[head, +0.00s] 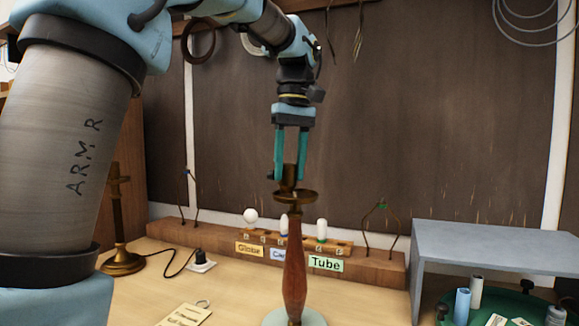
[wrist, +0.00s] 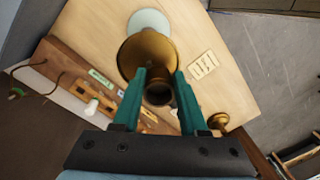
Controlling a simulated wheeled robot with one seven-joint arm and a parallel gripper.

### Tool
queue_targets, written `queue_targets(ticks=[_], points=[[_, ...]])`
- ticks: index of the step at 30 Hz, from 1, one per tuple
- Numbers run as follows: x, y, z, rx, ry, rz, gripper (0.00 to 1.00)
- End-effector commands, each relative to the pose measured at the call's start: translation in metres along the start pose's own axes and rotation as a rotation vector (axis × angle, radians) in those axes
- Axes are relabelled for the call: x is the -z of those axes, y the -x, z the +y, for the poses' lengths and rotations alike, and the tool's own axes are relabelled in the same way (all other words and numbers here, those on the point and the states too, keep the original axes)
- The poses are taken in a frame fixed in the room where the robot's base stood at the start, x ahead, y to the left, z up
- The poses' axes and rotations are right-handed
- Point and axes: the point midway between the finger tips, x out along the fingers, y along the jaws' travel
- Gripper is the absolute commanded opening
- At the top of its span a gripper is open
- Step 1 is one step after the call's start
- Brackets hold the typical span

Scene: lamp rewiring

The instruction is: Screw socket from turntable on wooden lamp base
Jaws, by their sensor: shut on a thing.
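My gripper (head: 290,178) points straight down with its teal fingers shut on a brass socket (head: 289,184). In the wrist view, the socket's dark open mouth (wrist: 158,95) sits between the fingertips (wrist: 160,75). The wooden lamp base (head: 295,265) stands upright directly below, with a brass dish (head: 296,198) at its top. The dish also shows in the wrist view (wrist: 140,58). The socket is over the dish, at its middle or close to it; I cannot tell how far it is seated. A green round tray (head: 498,294), perhaps the turntable, is at the right.
A grey raised shelf (head: 490,235) stands over the green tray, which holds tubes. Behind the lamp is a wooden rack (head: 340,247) with bulbs and labels. A brass lamp stand (head: 121,262) is at the left, and a paper tag (head: 186,315) lies in front.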

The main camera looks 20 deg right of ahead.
Motion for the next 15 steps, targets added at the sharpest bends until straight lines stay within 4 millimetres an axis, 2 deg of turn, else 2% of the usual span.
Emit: queue_targets(ticks=[15], points=[[-0.009,0.001,0.011,0.000,-0.002,-0.001,0.00]])
